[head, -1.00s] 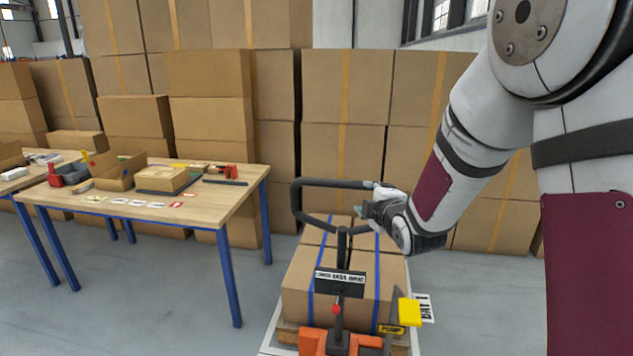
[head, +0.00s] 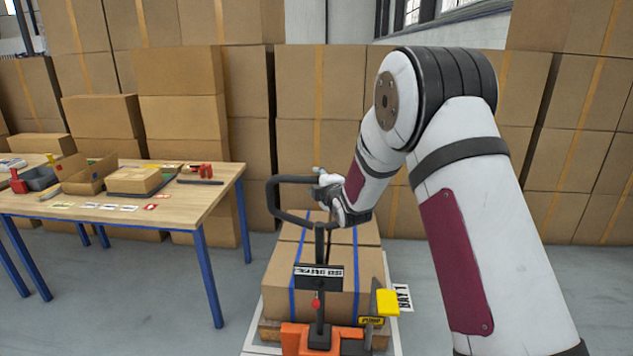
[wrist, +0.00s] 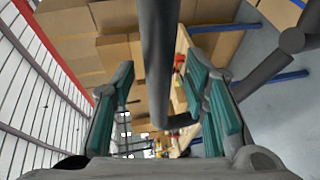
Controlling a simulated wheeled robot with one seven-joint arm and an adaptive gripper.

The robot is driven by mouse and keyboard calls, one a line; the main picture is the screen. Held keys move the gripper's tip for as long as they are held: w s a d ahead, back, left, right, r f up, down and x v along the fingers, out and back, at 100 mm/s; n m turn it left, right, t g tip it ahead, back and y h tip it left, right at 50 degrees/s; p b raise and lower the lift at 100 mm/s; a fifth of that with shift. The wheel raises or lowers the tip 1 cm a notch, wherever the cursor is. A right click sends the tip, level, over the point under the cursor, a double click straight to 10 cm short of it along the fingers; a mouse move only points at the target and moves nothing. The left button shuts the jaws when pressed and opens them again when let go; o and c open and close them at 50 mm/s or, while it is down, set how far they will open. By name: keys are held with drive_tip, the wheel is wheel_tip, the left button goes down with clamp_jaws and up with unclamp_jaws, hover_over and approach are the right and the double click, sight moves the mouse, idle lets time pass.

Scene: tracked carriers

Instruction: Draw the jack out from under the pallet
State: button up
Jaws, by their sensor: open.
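The jack (head: 305,340) is orange, low at the bottom of the head view, with a black upright post and a black looped handle (head: 268,203). Its forks are hidden. The wooden pallet (head: 270,331) bears brown cartons (head: 275,268) with blue straps, right behind the jack. My gripper (head: 319,181) is at the right end of the handle's top bar. In the wrist view my gripper (wrist: 163,105) is open, with green-padded fingers on both sides of the dark handle bar (wrist: 158,60). I cannot tell whether a pad touches it.
A yellow pump pedal (head: 388,303) sticks up at the jack's right. A floor sign reading BAY 1 (head: 404,298) lies beside the pallet. A workbench (head: 190,215) with boxes and tools stands at left. Stacked cartons (head: 320,90) wall off the back. Grey floor (head: 230,255) is clear between bench and pallet.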

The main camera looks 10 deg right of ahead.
drive_tip(key=shift+w+f, duration=0.2)
drive_tip(key=shift+w, duration=0.65)
drive_tip(key=shift+c, duration=0.2)
clamp_jaws()
drive_tip(key=shift+s+a, duration=0.1)
drive_tip(key=shift+a, duration=0.05)
